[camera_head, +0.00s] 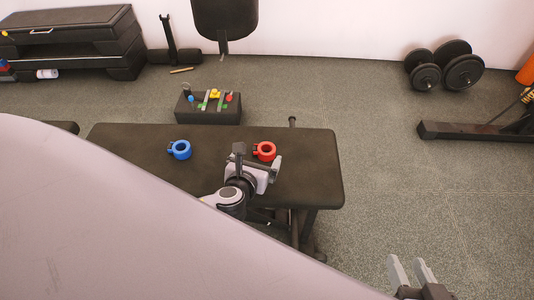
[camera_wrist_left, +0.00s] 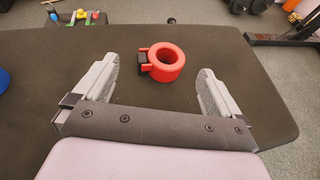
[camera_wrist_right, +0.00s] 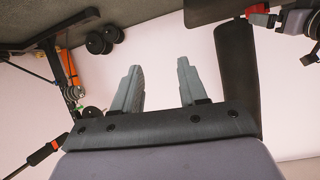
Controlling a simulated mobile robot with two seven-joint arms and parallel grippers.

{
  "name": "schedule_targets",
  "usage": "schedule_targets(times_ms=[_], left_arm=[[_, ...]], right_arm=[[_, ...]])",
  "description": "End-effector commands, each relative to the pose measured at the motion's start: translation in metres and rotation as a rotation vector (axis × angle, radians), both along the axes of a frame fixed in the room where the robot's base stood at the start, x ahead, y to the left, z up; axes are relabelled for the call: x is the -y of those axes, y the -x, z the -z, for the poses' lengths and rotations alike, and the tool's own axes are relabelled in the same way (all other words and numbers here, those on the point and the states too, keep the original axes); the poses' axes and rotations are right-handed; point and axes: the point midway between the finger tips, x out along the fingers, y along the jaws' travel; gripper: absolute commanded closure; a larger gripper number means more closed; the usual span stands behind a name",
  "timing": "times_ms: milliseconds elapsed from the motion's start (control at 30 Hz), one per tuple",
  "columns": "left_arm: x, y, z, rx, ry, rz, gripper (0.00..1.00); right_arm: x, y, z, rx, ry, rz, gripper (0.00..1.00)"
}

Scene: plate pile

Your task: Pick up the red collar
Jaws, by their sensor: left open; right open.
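The red collar (camera_head: 264,151) lies on the black bench (camera_head: 215,180), right of its middle. In the left wrist view the red collar (camera_wrist_left: 166,63) is a ring with a black clamp on its left side. My left gripper (camera_head: 257,160) is open and low over the bench. Its two fingers (camera_wrist_left: 158,80) are spread to either side of the collar, which shows ahead, between and beyond the tips, apart from both. My right gripper (camera_head: 411,268) is open and empty, out to the right of the bench; its fingers also show in the right wrist view (camera_wrist_right: 158,75).
A blue collar (camera_head: 180,149) lies on the bench to the left. Behind it a dark box (camera_head: 208,115) holds small coloured items. Dumbbells (camera_head: 445,68) and a black metal stand (camera_head: 475,130) are on the floor at right. The bench between the collars is clear.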

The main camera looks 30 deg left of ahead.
Motion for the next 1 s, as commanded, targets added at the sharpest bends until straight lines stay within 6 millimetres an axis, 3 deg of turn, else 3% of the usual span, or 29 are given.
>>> schedule_targets(times_ms=[333,633,800,833,1000], left_arm=[[-0.007,-0.042,0.019,0.0,0.005,-0.001,0.02],[-0.008,-0.046,0.019,-0.001,0.005,0.0,0.02],[-0.008,-0.046,0.019,-0.001,0.006,0.0,0.57],[-0.008,-0.046,0.019,-0.001,0.006,0.0,0.64],[-0.008,-0.046,0.019,0.0,0.005,0.0,0.64]], right_arm=[[-0.019,-0.007,0.009,-0.003,-0.121,-0.027,0.57],[-0.021,-0.007,0.007,-0.005,-0.136,-0.031,0.57],[-0.021,-0.007,0.007,-0.005,-0.136,-0.031,0.57],[-0.021,-0.007,0.007,-0.005,-0.136,-0.031,0.57],[-0.021,-0.007,0.007,-0.005,-0.135,-0.031,0.57]])
